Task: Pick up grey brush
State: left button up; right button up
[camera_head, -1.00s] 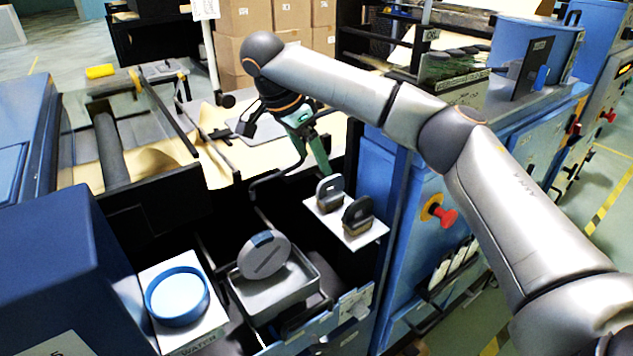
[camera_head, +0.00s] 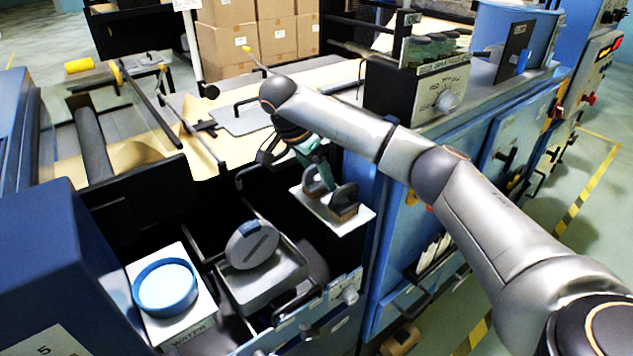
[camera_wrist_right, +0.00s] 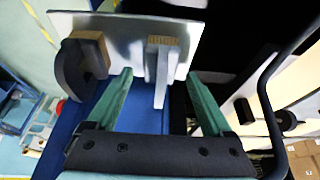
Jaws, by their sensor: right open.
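The grey brush (camera_head: 311,186) stands on a small white plate (camera_head: 352,222), and my right gripper (camera_head: 322,180) is right at it, partly covering it. In the right wrist view the grey brush (camera_wrist_right: 161,72), with tan bristles, is between the two green fingers of my right gripper (camera_wrist_right: 160,80), which is open with gaps on both sides. A second, darker brush (camera_head: 344,201) stands beside it on the plate; it also shows in the right wrist view (camera_wrist_right: 72,72), outside the fingers. My left gripper is not in view.
A grey tray (camera_head: 262,297) holding a round grey disc (camera_head: 252,246) stands left of the plate. A blue round dish (camera_head: 166,288) sits on a white stand by a WATER label. A dark bent bar (camera_wrist_right: 268,100) runs close to the gripper. A dial box (camera_head: 420,95) stands behind.

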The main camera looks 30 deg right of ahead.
jog(key=shift+x, duration=0.8)
jog(key=shift+c, duration=0.2)
grip_shut()
